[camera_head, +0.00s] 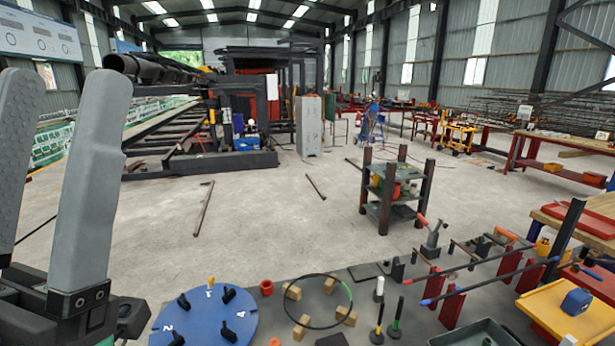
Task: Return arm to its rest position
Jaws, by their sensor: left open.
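My left gripper (62,88) stands large at the left edge of the head view. Its two grey fingers point upward with a clear gap between them, so it is open, and nothing is held in the gap. The dark gripper body fills the lower left corner. The fingers stand apart from the things on the workbench (235,277). My right gripper does not show in this view.
A blue numbered disc (205,318) with black clamps lies just right of my left gripper. A black ring (340,318) rests around wooden blocks. Rods lie across red stands (452,308) at right. A yellow tray (570,325) is at the lower right. Open concrete floor lies beyond.

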